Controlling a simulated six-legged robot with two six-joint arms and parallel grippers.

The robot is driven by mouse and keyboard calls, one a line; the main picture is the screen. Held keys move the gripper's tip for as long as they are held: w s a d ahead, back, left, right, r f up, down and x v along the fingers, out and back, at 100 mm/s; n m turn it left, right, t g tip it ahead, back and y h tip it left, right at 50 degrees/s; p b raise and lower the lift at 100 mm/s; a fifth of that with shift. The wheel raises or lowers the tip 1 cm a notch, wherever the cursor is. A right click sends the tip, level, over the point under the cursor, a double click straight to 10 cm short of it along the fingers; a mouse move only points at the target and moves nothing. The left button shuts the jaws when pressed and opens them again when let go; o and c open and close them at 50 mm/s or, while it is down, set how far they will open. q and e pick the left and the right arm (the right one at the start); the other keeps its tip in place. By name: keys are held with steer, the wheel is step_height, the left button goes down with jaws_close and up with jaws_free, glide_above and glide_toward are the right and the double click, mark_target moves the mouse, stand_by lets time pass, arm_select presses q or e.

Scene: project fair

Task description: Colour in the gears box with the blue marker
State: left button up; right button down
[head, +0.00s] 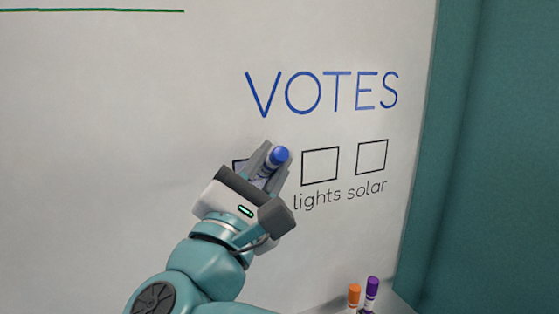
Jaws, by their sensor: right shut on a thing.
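My right gripper (266,170) is shut on the blue marker (279,155). The marker's blue end points out towards me, and its other end is hidden by the fingers. The gripper is in front of the leftmost box (240,165) on the white board. Only the upper left corner of that box shows, and a bluish tint shows inside it. Its label is hidden behind the gripper, so I cannot read "gears". Whether the marker touches the board cannot be told. My left gripper is not in view.
Two empty boxes, lights (320,166) and solar (371,157), are to the right, under the blue word VOTES (322,92). An orange marker (354,295) and a purple marker (372,290) stand at the bottom. A teal wall (490,150) borders the board.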

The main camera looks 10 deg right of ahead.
steer(key=s+a+r+p, duration=0.1)
steer(key=a+p, duration=0.1)
steer(key=a, duration=0.2)
steer(key=d+b, duration=0.1)
steer(key=d, duration=0.1)
steer(key=w+d, duration=0.1)
steer(key=d, duration=0.2)
steer(key=w+d+b, duration=0.1)
steer(key=d, duration=0.2)
steer(key=shift+w+d+b, duration=0.15)
steer(key=shift+d+b, duration=0.05)
steer(key=shift+b, duration=0.15)
stand_by(0.5)
steer(key=s+d+b, duration=0.2)
steer(key=s, duration=0.3)
steer(key=shift+s+b, duration=0.35)
steer(key=shift+b, duration=0.05)
steer(key=shift+s, duration=0.1)
